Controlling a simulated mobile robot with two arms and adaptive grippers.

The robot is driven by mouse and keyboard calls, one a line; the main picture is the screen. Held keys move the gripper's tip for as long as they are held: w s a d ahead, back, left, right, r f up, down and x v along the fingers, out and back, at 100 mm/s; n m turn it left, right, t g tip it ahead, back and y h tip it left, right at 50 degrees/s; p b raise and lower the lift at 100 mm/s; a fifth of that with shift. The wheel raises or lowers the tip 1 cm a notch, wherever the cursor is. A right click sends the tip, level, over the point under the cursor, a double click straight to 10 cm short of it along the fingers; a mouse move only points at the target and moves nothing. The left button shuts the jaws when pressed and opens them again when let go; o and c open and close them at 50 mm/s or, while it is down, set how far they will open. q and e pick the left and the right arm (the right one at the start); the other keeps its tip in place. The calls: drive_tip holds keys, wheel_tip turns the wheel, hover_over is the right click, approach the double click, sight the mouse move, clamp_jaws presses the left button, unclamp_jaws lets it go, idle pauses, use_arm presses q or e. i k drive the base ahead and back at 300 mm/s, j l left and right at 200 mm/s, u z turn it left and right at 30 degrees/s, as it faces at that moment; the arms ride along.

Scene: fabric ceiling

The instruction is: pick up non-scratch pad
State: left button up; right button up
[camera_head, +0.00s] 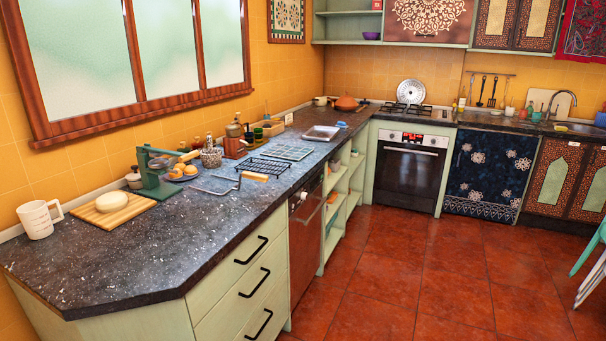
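A small flat orange-yellow piece (254,176) lies on the dark speckled counter by the front edge, next to a black wire rack (262,165). It looks like a pad, but it is too small to tell for sure that it is the non-scratch pad. Neither of my grippers is in view.
The counter (130,250) is bare at its near end. A white mug (39,219), a wooden board (113,210) with a pale round item, a green press (155,172) and jars stand along the wall. Red tiled floor (420,270) is open to the right; a chair (590,265) stands far right.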

sight(341, 124)
drive_tip(key=i+l+z, duration=0.35)
drive_tip(key=i, duration=0.15)
drive_tip(key=i+l+z, duration=0.15)
drive_tip(key=i+z, duration=0.15)
drive_tip(key=i, duration=0.25)
drive_tip(key=i+z, duration=0.35)
drive_tip(key=i, duration=1.8)
drive_tip(key=i+u, duration=0.35)
drive_tip(key=i, duration=0.2)
drive_tip(key=i+l+u, duration=0.2)
drive_tip(key=i+u, duration=0.15)
drive_tip(key=i, duration=0.15)
drive_tip(key=i+l+u, duration=0.3)
drive_tip(key=i, duration=0.2)
